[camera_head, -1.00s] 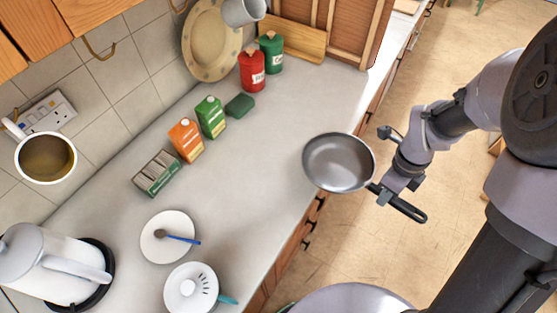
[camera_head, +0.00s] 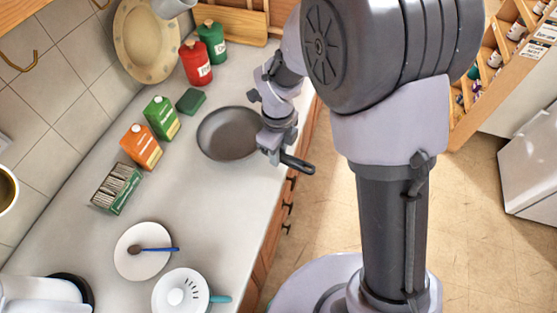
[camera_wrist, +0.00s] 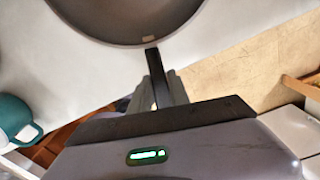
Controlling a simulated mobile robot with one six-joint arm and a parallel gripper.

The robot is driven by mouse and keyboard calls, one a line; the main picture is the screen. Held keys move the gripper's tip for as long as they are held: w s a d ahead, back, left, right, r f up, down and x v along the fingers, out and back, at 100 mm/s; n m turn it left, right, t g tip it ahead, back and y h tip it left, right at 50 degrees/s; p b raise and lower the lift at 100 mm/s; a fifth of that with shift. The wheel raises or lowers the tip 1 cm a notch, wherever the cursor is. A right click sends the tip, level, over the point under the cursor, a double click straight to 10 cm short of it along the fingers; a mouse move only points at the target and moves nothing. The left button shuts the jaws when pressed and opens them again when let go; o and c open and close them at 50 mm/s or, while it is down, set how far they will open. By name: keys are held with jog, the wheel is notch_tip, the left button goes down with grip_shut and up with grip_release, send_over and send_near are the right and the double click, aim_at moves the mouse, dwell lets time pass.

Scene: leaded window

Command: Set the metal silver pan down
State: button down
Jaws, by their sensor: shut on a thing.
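The metal silver pan (camera_head: 226,134) is over the grey counter (camera_head: 195,225) in the head view, near the counter's front edge. Its dark handle (camera_head: 297,163) sticks out past the edge to the right. My gripper (camera_head: 272,150) is shut on the handle close to the pan's bowl. In the wrist view the pan (camera_wrist: 125,22) fills the top, with the handle (camera_wrist: 151,60) running down into my gripper (camera_wrist: 160,90). The pan looks level and empty. I cannot tell whether its base touches the counter.
A green sponge (camera_head: 191,101), a green carton (camera_head: 161,118) and an orange carton (camera_head: 141,146) stand left of the pan. Red (camera_head: 195,63) and green (camera_head: 213,41) canisters stand behind. Counter between is clear.

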notch_tip(320, 180, down, 4)
jog(key=shift+r+b, duration=0.2)
jog(key=shift+b, duration=0.3)
jog(key=shift+d+r, duration=0.1)
jog(key=shift+r, duration=0.05)
jog(key=c, duration=1.2)
grip_release()
jog(key=shift+c, duration=0.2)
